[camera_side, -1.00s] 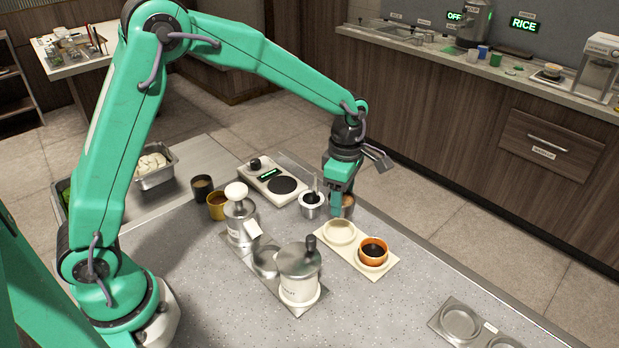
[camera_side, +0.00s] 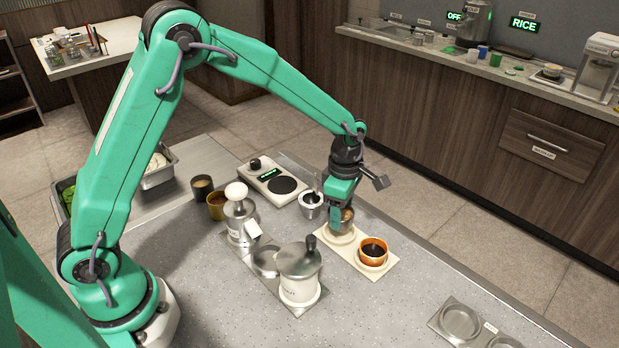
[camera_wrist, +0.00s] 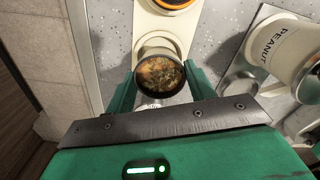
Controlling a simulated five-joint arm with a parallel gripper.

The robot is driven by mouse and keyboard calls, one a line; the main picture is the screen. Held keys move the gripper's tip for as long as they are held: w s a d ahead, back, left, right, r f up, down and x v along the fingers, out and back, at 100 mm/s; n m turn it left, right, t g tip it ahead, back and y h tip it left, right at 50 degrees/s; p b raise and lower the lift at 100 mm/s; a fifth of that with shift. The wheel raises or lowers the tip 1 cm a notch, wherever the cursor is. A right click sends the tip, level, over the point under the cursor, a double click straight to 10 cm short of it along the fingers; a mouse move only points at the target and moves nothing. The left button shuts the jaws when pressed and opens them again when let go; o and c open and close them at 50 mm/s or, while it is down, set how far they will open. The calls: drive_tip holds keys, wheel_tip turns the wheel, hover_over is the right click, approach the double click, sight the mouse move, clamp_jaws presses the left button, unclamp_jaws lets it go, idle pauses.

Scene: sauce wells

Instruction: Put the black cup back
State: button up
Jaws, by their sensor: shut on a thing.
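My gripper (camera_side: 341,208) is shut on a cup (camera_side: 346,222) with a dark rim and a mottled brown and orange inside. The wrist view also shows this cup (camera_wrist: 160,77) upright between the two fingers (camera_wrist: 163,88). It is at the left well of the cream two-well board (camera_side: 362,255); I cannot tell whether it touches the well floor. An orange cup (camera_side: 373,254) with dark content stands in the other well. A separate dark cup (camera_side: 202,187) stands at the back left, beside a mustard-coloured cup (camera_side: 217,206). The held cup's outer wall is partly hidden by my fingers.
A grey metal cup (camera_side: 310,204) stands close left of my gripper, by a scale (camera_side: 273,182). A lidded peanut pot (camera_side: 299,275) and a pump pot (camera_side: 240,222) stand on the left. The counter front right is clear up to a metal two-well plate (camera_side: 461,321).

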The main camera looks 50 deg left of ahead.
drive_tip(key=shift+f, duration=1.15)
drive_tip(key=shift+f, duration=0.55)
idle(0.6)
drive_tip(key=o, duration=1.2)
drive_tip(key=shift+c, duration=0.2)
drive_tip(key=shift+r, duration=3.95)
drive_tip(key=shift+r, duration=0.1)
